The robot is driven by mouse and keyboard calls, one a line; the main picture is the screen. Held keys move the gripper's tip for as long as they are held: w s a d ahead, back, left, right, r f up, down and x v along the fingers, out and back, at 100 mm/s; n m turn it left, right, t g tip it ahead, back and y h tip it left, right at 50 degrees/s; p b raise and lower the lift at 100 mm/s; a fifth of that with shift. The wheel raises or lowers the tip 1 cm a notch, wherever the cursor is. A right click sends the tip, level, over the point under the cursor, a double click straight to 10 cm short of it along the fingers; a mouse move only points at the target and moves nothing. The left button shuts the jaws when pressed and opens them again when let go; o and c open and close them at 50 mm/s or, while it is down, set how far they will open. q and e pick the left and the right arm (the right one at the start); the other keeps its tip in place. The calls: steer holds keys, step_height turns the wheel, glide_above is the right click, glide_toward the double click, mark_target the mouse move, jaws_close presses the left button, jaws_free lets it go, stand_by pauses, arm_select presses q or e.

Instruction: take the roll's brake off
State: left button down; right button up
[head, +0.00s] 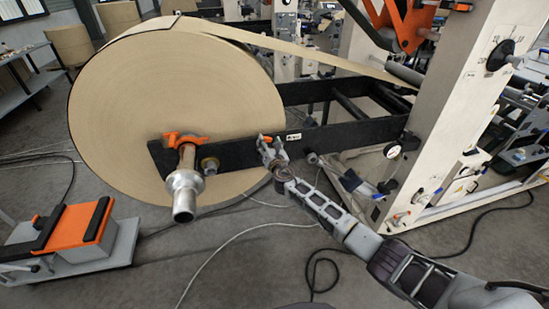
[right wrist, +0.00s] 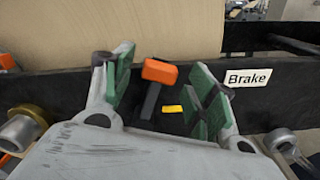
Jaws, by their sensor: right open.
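The brake lever, with an orange grip (right wrist: 160,71) on a short black stem, shows in the right wrist view against the black frame beam. It stands nearly upright, tilted slightly right. A white "Brake" label (right wrist: 248,78) is to its right, and a small yellow mark (right wrist: 172,108) is beside the stem. My right gripper (right wrist: 162,64) is open, with its green-padded fingers on either side of the lever; a gap shows on both sides. In the head view the right gripper (head: 268,144) is at the beam, left of the label (head: 293,136). My left gripper is out of view.
The big kraft roll (head: 165,105) stands behind the beam (head: 345,134). A metal shaft end (head: 183,187) with an orange clamp (head: 186,138) sticks out left of my gripper. A white machine column (head: 445,110) is at right. Cables cross the floor.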

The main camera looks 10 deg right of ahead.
steer(key=s, duration=0.9)
steer(key=shift+s+d, duration=0.15)
steer(key=shift+s, duration=0.25)
stand_by(0.6)
